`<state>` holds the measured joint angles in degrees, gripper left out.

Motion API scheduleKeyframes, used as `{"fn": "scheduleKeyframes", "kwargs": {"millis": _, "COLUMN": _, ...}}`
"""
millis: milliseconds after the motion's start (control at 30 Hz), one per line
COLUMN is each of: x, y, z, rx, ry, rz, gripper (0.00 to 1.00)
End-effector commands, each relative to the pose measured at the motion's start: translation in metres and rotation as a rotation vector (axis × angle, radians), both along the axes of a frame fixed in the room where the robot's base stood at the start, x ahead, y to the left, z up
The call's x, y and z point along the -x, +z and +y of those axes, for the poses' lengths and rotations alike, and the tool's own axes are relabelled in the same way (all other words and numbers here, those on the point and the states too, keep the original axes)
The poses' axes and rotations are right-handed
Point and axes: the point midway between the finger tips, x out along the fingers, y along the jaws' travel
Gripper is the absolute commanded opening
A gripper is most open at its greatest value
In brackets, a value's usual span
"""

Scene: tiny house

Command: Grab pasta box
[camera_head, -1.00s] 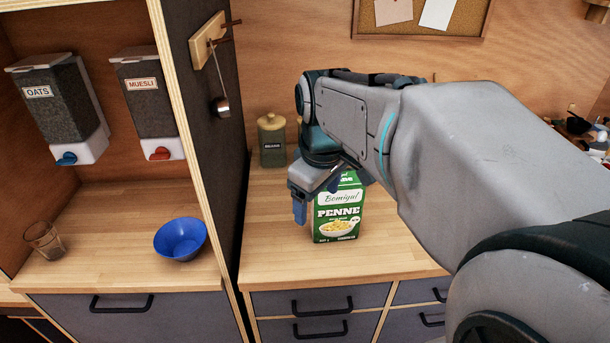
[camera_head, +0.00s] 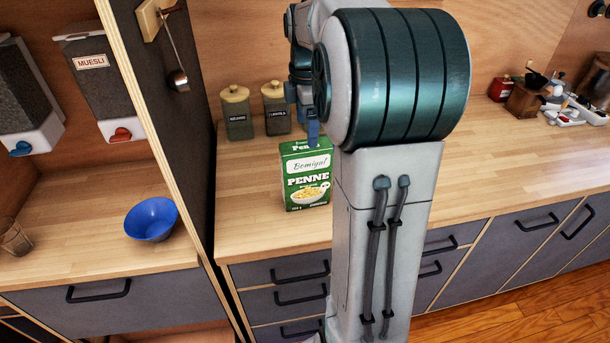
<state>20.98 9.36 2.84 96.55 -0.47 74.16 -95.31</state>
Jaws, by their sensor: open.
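The pasta box (camera_head: 306,182) is a green and white carton marked "Penne". It stands upright on the wooden counter, left of my arm. My gripper (camera_head: 312,127) is partly hidden behind my arm's large teal joint. One finger points down near the top of the box, and the other is hard to make out. The jaws are open, with nothing seen between them. Whether the finger touches the box cannot be told from this view.
Clear counter (camera_head: 254,215) lies left of the box.

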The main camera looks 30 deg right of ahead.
Motion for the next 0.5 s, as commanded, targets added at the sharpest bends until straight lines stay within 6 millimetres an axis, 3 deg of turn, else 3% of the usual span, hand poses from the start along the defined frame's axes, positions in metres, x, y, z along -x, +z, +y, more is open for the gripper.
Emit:
{"fn": "scheduleKeyframes", "kwargs": {"millis": 333, "x": 0.001, "y": -0.032, "z": 0.001, "rx": -0.001, "ry": -0.001, "rz": 0.003, "gripper": 0.76}}
{"fn": "scheduleKeyframes", "kwargs": {"millis": 500, "x": 0.002, "y": -0.058, "z": 0.003, "rx": -0.001, "ry": -0.001, "rz": 0.003, "gripper": 0.76}}
